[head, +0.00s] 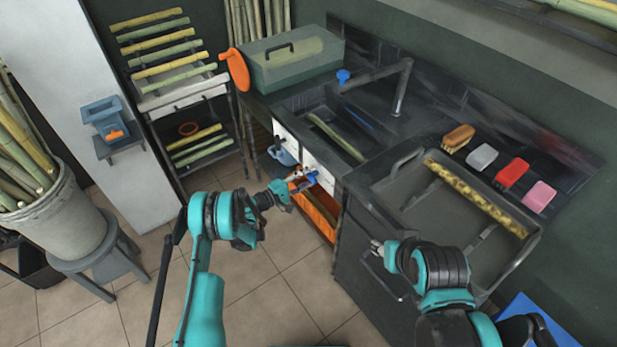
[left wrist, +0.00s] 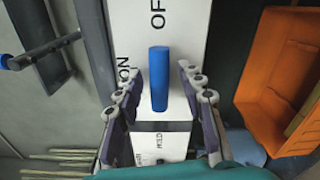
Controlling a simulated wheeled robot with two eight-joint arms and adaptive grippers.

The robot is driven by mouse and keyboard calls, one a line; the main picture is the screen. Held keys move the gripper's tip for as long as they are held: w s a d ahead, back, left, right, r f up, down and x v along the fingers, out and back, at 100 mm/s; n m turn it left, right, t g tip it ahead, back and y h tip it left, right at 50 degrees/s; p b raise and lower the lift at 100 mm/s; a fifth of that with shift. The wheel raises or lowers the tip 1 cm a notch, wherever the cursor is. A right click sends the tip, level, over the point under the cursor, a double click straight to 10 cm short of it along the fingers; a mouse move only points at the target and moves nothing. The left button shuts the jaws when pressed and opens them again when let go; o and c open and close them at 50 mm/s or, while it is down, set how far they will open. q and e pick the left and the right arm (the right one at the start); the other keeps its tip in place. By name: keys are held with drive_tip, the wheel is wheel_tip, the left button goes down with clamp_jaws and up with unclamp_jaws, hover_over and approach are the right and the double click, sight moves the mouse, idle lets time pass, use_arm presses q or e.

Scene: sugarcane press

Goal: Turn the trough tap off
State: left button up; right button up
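A blue tap handle (left wrist: 159,78) stands out from a white panel (left wrist: 190,20) in the left wrist view. The panel is printed with "OF…" above the handle, "ON" to its left and smaller text below. My left gripper (left wrist: 157,72) is open, with one finger on each side of the handle and visible gaps between. In the head view my left gripper (head: 301,180) is at the cabinet front by the white panel (head: 319,173), largely covering the handle. My right gripper (head: 376,248) is in front of the counter, apart from the tap; its finger opening is unclear.
An orange bin (head: 318,212) stands close beside the left gripper, below the panel. Above are the sink trough (head: 300,98) with a cane piece and a faucet with a blue knob (head: 343,76). A grey tray (head: 400,190) sits on the right counter. The floor (head: 265,290) is open.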

use_arm(q)
drive_tip(key=v, duration=0.7)
drive_tip(key=shift+s+a, duration=0.2)
idle(0.4)
wheel_tip(320, 180, up, 11)
drive_tip(key=m+g+y, duration=0.2)
drive_tip(key=y, duration=0.1)
drive_tip(key=s+r+m+g+y, duration=0.1)
drive_tip(key=s+r+m+y, duration=0.25)
drive_tip(key=s+r, duration=0.5)
drive_tip(key=s+a+r+m+y, duration=0.1)
drive_tip(key=s+a+y, duration=0.3)
drive_tip(key=s, duration=0.9)
drive_tip(key=s+a+r+m+y, duration=0.1)
drive_tip(key=s+a+m+y, duration=0.2)
drive_tip(key=s+a, duration=0.4)
drive_tip(key=s+y, duration=0.1)
drive_tip(key=s, duration=0.5)
drive_tip(key=shift+s+r, duration=0.25)
drive_tip(key=shift+r, duration=0.1)
